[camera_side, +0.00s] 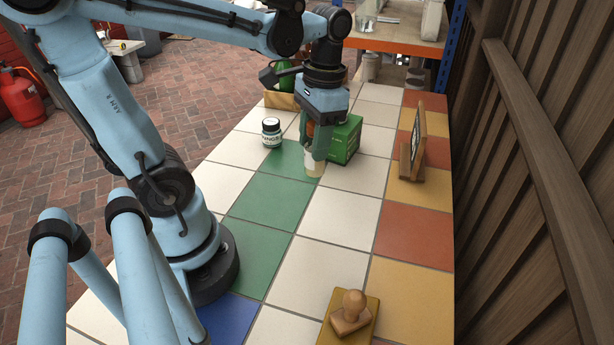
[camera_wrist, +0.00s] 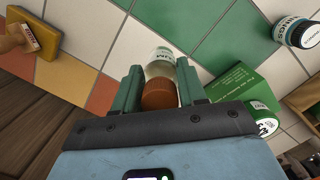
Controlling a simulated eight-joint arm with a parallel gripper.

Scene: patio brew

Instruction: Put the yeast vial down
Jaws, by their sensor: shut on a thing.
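The yeast vial (camera_side: 314,163) is a small pale jar with a light label, held upright between the fingers of my gripper (camera_side: 315,150). In the wrist view the vial (camera_wrist: 161,64) shows its clear body and a reddish-brown cap, between the two green fingers of my gripper (camera_wrist: 161,88). My gripper points down and is shut on the vial. The vial's base is at or very near the tiled table top (camera_side: 325,222), by the edge of a green tile; I cannot tell if it touches.
A green box (camera_side: 345,139) stands close right of my gripper. A white jar with a dark lid (camera_side: 271,133) stands to the left. A framed stand (camera_side: 413,150) is at the right, and a wooden stamp on a pad (camera_side: 350,314) is in front. The tiles between are clear.

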